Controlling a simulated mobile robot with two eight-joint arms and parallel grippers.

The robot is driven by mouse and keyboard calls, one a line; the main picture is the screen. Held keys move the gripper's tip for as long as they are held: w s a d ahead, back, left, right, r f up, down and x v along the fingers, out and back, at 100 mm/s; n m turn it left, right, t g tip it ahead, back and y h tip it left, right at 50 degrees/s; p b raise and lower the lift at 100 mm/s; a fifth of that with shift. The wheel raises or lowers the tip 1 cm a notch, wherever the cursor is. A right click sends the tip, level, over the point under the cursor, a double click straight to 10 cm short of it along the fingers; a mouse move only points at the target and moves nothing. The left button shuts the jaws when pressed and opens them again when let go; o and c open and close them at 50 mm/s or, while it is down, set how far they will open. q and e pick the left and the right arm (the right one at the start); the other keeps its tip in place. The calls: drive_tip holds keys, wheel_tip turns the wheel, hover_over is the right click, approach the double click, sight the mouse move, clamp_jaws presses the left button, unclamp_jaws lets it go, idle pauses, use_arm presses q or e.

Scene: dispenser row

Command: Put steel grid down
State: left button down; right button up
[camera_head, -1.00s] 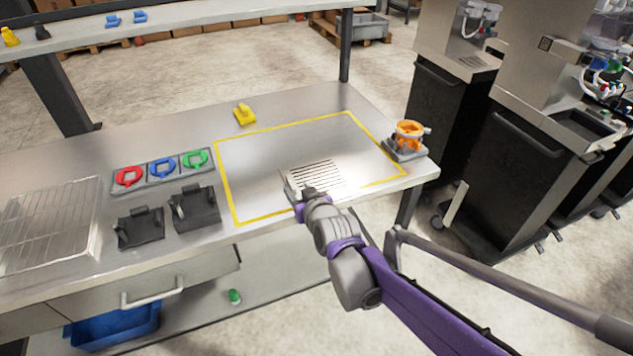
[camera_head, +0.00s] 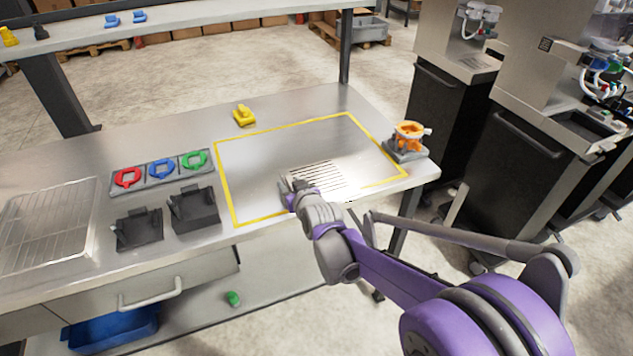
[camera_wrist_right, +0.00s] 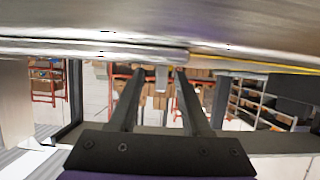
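The steel grid (camera_head: 322,177) is a flat slotted plate. In the head view it appears to lie flat inside the yellow outline (camera_head: 228,189) on the steel table, close to the front edge. My right gripper (camera_head: 286,190) is at the grid's left end, low over the table. In the right wrist view, the fingers of my right gripper (camera_wrist_right: 161,74) stand apart with a clear gap. A small grey tab shows between or behind them; I cannot tell whether it touches. My left gripper is not in view.
An orange-topped device (camera_head: 408,138) stands at the table's right corner. A yellow piece (camera_head: 243,116) lies behind the outline. Left are a tray of coloured rings (camera_head: 160,170), black holders (camera_head: 193,210) and a wire rack (camera_head: 45,230). The outline's back half is clear.

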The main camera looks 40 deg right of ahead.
clamp_jaws()
idle(1.2)
